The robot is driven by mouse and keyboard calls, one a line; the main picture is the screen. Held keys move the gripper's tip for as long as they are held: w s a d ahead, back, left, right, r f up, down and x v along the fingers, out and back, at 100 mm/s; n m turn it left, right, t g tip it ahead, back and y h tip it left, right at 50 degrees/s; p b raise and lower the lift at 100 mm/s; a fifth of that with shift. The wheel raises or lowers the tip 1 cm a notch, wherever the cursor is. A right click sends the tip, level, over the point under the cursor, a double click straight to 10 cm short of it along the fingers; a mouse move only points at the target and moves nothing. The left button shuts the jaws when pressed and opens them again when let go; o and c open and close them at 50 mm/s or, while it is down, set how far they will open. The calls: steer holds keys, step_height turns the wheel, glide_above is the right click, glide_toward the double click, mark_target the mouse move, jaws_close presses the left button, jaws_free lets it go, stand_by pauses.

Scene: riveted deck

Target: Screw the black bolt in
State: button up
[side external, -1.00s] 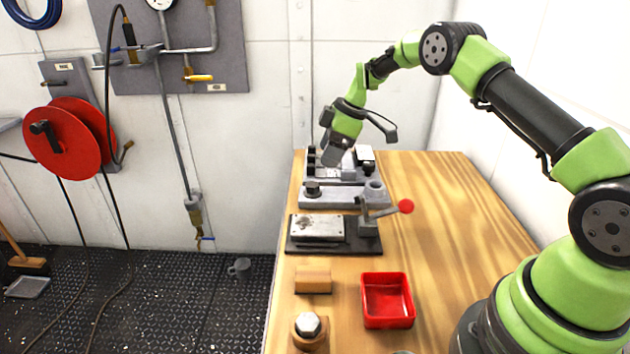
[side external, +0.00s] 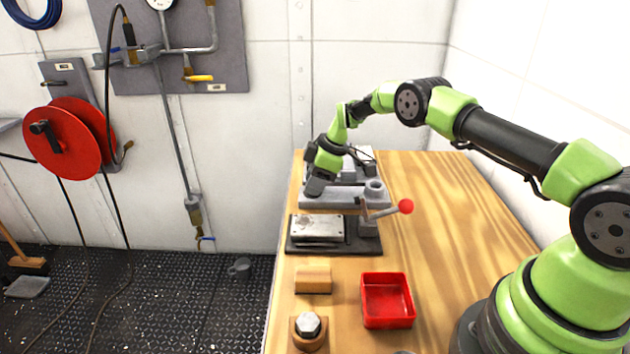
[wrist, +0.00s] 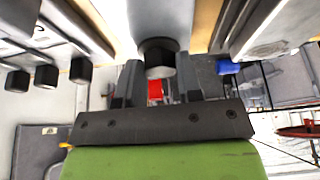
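The black bolt (wrist: 160,57) shows in the wrist view with its hex head toward me, its other end at a grey block (wrist: 160,15). My gripper (wrist: 160,68) has its two dark fingers spread, one on each side of the bolt head; whether they touch it is too small to tell. In the side external view my gripper (side external: 315,188) points down at the left end of the grey block (side external: 340,199) and hides the bolt.
A dark plate with a metal block (side external: 318,228) and a red-knobbed lever (side external: 405,206) stands just in front. Nearer are a wooden block (side external: 313,280), a red tray (side external: 387,318) and a silver hex bolt (side external: 308,324) on a wooden base.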

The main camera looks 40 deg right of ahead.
steer(key=c, duration=0.3)
steer(key=shift+c, duration=0.2)
steer(key=shift+m, duration=0.3)
steer(key=shift+s+a+m+t+h, duration=0.1)
steer(key=shift+m+t+h, duration=0.3)
steer(key=shift+m, duration=0.95)
steer(key=shift+a+m+t+h, duration=0.1)
steer(key=shift+m+t+h, duration=0.3)
steer(key=shift+m, duration=0.95)
steer(key=o, duration=0.9)
steer(key=shift+o, duration=0.2)
steer(key=v, duration=1)
